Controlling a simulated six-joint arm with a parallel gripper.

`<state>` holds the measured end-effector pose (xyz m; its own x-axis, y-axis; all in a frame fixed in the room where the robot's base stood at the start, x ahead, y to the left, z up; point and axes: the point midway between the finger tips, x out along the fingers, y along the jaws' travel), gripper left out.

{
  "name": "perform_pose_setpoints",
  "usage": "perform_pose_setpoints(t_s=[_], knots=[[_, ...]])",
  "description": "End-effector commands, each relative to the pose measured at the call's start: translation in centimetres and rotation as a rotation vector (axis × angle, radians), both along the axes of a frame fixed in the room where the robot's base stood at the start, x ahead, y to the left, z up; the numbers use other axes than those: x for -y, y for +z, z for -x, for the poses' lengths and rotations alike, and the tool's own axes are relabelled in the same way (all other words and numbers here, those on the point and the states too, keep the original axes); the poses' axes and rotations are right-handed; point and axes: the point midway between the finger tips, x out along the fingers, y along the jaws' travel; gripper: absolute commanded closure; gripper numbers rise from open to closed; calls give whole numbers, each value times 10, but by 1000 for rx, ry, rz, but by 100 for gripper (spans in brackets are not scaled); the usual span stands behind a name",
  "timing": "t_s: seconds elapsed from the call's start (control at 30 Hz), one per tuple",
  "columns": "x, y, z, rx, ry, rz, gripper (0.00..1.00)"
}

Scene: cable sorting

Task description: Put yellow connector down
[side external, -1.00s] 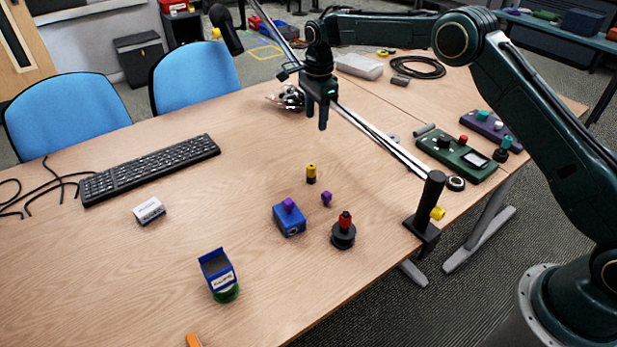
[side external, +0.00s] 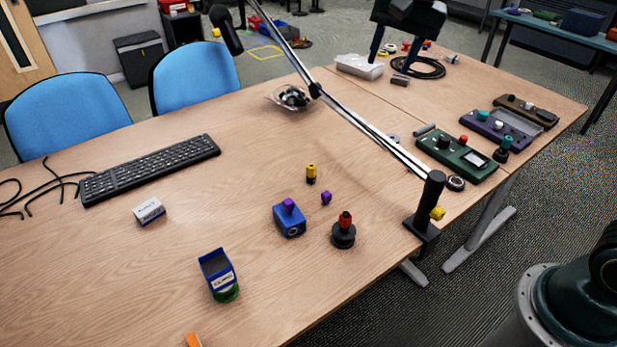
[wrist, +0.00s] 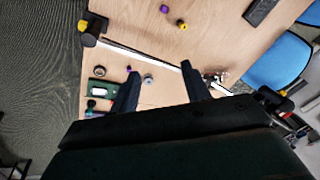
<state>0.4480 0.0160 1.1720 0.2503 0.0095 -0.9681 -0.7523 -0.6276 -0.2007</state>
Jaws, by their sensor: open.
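The yellow connector (side external: 311,173), yellow above with a dark lower part, stands upright on the wooden table near the middle. A small yellow piece, likely the same connector, shows at the top of the wrist view (wrist: 183,25). My gripper (side external: 396,62) is at the top right of the side view, far from the connector. Its two fingers are spread apart, also in the wrist view (wrist: 160,71), with nothing held between them. The upper part of my gripper is cut off by the side view's edge.
A blue block (side external: 290,224) with a purple knob, a small purple piece (side external: 326,198) and a red-topped black stand (side external: 343,235) are near the connector. A diagonal lamp arm (side external: 375,137) crosses over the table. Control boxes (side external: 456,160) line the right edge.

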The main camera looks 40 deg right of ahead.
Motion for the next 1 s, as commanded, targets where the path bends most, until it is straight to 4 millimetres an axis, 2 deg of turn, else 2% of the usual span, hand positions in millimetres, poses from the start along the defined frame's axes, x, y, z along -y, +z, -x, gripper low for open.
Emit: perform_pose_setpoints(t_s=[0.03,0.2,0.47,0.77,1.0], knots=[[2,7,15,14,36,10,53],[5,19,57,52,165,47,53],[9,24,124,108,360,116,53],[13,11,198,169,582,210,53],[15,-12,246,209,742,288,53]])
